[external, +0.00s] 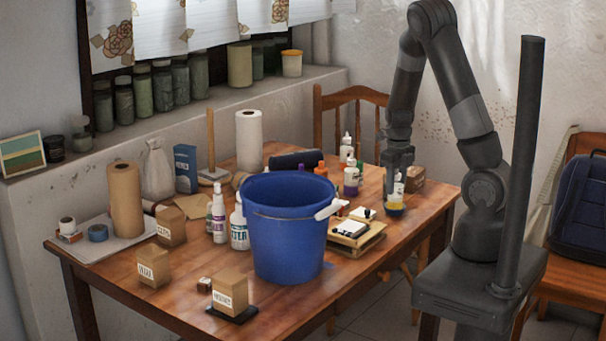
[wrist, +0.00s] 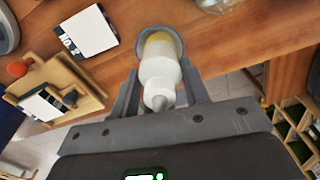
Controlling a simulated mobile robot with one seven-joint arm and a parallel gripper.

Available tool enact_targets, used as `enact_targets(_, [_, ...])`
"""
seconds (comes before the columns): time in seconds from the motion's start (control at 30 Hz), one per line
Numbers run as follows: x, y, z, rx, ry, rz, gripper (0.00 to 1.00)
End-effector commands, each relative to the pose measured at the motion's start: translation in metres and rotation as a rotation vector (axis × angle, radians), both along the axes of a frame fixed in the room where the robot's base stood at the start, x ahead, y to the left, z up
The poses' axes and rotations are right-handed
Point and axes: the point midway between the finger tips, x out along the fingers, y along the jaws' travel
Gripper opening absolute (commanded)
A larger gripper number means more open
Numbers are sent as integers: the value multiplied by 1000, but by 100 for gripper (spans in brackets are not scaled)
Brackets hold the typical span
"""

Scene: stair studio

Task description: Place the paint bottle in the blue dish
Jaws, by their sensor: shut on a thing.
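The paint bottle (external: 397,188) is white with yellow at its lower part and a pale nozzle. It looks upright near the table's right edge. In the wrist view the bottle (wrist: 160,72) is between the fingers, nozzle toward the camera. My gripper (external: 397,172) is shut on it from above. The small blue dish (external: 394,211) is directly under the bottle. In the wrist view the dish rim (wrist: 180,43) surrounds the bottle's lower end. I cannot tell whether the bottle's base touches the dish's bottom.
A large blue bucket (external: 288,235) stands left of the dish. A wooden stand with white cards (external: 352,240) lies between them. Other bottles (external: 351,180) stand behind, and a small brown box (external: 414,178) is behind the dish. The table's front-right edge is close by.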

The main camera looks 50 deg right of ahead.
Motion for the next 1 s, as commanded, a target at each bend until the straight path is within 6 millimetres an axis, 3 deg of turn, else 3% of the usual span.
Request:
enact_targets(0.3, [0,0,-3,0,0,-1,16])
enact_targets(0.33, [0,0,-3,0,-1,-1,44])
enact_targets(0.57, [0,0,-3,0,-1,0,63])
enact_targets(0.87, [0,0,-1,0,-1,1,64])
enact_targets(1.0, [1,0,12,-1,-4,3,64])
